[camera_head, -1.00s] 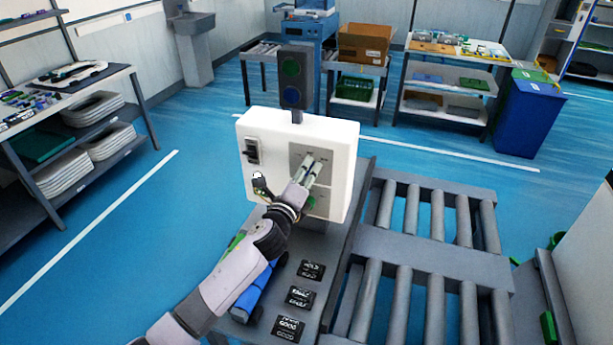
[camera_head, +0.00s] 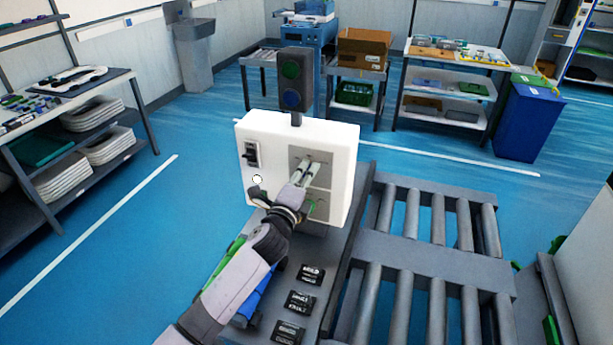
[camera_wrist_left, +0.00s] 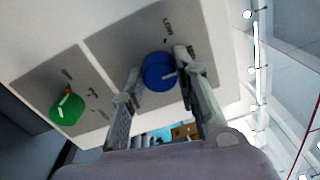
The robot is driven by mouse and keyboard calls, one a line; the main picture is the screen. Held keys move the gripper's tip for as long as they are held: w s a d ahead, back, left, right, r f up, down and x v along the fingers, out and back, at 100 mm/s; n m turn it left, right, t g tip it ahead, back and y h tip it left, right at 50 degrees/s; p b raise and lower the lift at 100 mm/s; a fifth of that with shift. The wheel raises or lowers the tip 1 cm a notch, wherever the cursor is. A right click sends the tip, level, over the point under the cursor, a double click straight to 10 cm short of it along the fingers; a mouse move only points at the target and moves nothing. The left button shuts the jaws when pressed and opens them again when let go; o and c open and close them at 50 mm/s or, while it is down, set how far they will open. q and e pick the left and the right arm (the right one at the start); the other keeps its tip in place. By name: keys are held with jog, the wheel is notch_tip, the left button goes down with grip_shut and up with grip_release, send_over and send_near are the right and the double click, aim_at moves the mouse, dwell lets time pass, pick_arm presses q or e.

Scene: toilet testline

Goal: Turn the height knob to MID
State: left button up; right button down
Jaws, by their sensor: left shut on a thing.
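A white control box (camera_head: 265,133) stands upright with a grey plate (camera_head: 316,155) on its front. A blue knob (camera_wrist_left: 159,72) with a pale pointer mark is on that plate in the left wrist view. My left gripper (camera_head: 305,170) reaches the plate and is shut on the blue knob, one finger on each side. It hides this knob in the head view. A green knob (camera_wrist_left: 68,109) sits on a separate grey plate beside it; it also shows in the head view (camera_head: 312,206). My right gripper is not seen.
A black switch (camera_head: 251,153) is on the box's left part. A post with green and blue lamps (camera_head: 292,80) rises behind the box. Several black label plates (camera_head: 299,301) lie on the bench below. A roller conveyor (camera_head: 430,270) runs to the right.

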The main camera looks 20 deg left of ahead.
pick_arm(q)
jog(key=shift+f, duration=0.1)
jog(key=o, duration=1.2)
jog(key=shift+c, duration=0.2)
jog(key=s, duration=1.2)
jog(key=shift+a+f, duration=0.15)
jog(key=shift+a, duration=0.25)
jog(key=shift+f, duration=0.1)
